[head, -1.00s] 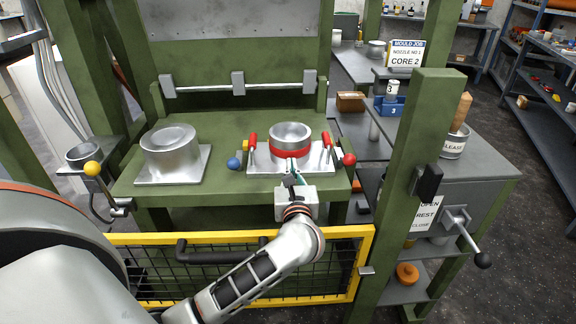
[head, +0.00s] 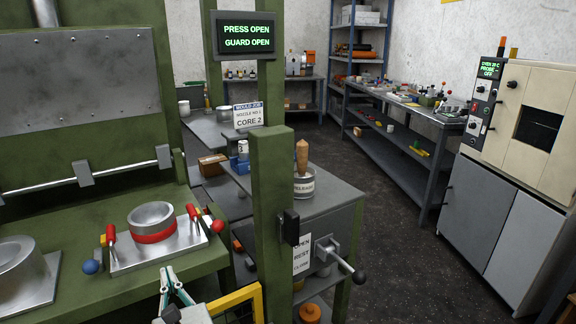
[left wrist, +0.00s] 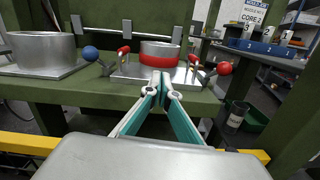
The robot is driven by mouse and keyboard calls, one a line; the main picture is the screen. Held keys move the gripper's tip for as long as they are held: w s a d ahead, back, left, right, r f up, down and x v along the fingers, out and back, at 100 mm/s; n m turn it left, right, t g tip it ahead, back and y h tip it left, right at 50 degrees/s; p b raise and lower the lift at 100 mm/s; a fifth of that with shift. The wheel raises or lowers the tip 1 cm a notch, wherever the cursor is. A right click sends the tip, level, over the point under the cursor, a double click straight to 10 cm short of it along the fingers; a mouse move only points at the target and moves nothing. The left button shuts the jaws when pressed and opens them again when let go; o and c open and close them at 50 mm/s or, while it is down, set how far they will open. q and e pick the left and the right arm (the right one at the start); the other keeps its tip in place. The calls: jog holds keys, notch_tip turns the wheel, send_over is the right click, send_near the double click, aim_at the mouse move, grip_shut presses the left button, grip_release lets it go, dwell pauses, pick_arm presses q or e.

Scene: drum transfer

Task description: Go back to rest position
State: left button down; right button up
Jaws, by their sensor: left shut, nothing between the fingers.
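My left gripper (head: 170,276) comes in at the bottom left of the head view. Its teal-lined fingers are closed together and empty. In the left wrist view the fingertips (left wrist: 161,80) meet in front of the metal plate (left wrist: 136,76), apart from the red-banded ring as far as I can tell. That silver ring with a red band (head: 151,223) sits on the plate between two red-handled clamps, on the green press bed. My right gripper is in neither view.
A yellow guard rail (head: 236,299) and green post (head: 270,205) stand right of my gripper. A bench with a lever (head: 340,262) is beyond. The press screen (head: 247,35) reads press open, guard open. Dark floor (head: 400,260) is clear towards the oven cabinet (head: 515,170).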

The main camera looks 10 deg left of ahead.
pick_arm(q)
jog(key=s+d+r+m+t+h+p, duration=0.2)
jog(key=s+d+r+m+t+h, duration=0.25)
jog(key=m, duration=0.85)
jog(key=s+d+f+m+t+h+p, duration=0.2)
jog(key=d+f+m+h, duration=0.55)
jog(key=m, duration=1.05)
jog(key=s+f+m+g+h+p, duration=0.1)
jog(key=s+f+m+g, duration=0.4)
jog(key=f, duration=0.6)
jog(key=s+f+m+g+h+p, duration=0.1)
jog(key=s+f+m+g, duration=0.4)
jog(key=s+f+m, duration=0.4)
notch_tip(320, 180, down, 2)
jog(key=shift+s+a+f+m+g, duration=0.2)
jog(key=shift+s+a+m+g, duration=0.2)
jog(key=shift+m, duration=0.6)
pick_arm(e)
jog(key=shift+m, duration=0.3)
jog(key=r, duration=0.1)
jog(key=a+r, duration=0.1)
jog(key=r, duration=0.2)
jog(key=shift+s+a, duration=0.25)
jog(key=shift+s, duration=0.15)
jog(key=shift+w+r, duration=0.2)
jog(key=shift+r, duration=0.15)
